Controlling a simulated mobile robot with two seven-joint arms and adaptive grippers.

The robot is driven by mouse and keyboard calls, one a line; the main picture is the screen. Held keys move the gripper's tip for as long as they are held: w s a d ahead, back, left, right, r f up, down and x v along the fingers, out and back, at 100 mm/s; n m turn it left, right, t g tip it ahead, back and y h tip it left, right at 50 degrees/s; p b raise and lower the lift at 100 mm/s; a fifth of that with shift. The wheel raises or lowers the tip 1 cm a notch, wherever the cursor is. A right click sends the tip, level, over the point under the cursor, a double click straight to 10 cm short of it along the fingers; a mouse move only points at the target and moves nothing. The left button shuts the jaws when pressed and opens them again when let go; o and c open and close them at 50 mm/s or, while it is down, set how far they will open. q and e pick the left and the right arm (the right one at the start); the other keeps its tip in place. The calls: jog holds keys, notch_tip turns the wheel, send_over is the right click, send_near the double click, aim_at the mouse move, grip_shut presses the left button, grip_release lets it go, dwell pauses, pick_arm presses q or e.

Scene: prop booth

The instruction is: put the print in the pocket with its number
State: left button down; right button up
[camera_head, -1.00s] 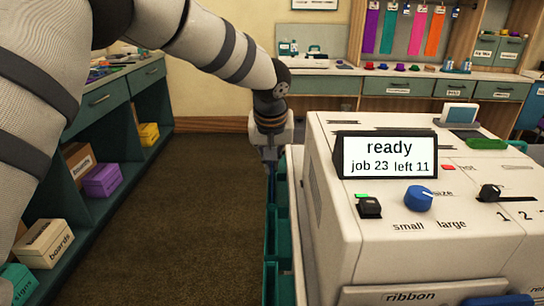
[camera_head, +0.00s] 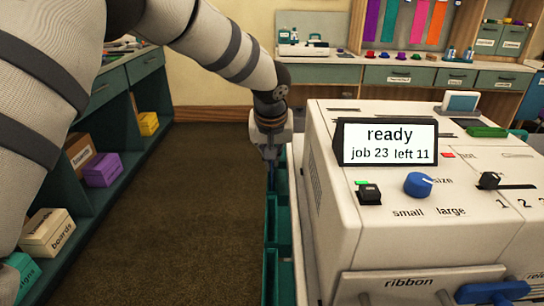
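A cream printer (camera_head: 330,215) fills the right side. Its screen (camera_head: 388,144) reads "ready", "job 23", "left 11". A row of teal pockets (camera_head: 279,230) runs along the printer's left side; their numbers are not visible. My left arm comes in from the left and reaches over to the pockets. My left gripper (camera_head: 270,153) points down at the far end of the row, beside the printer. Its fingers are small and dark, and I cannot tell whether they hold anything. No print can be made out. My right gripper is not in view.
A blue size knob (camera_head: 418,184), a black switch (camera_head: 369,194) and a slider (camera_head: 489,180) sit on the printer's top. A ribbon drawer (camera_head: 410,287) is at its front. Teal shelves with boxes stand left, a counter at the back. The floor (camera_head: 180,210) between is clear.

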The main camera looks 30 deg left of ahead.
pick_arm(q)
jog(key=c, duration=1.7)
grip_release()
jog(key=v, duration=1.2)
jog(key=shift+d, duration=0.1)
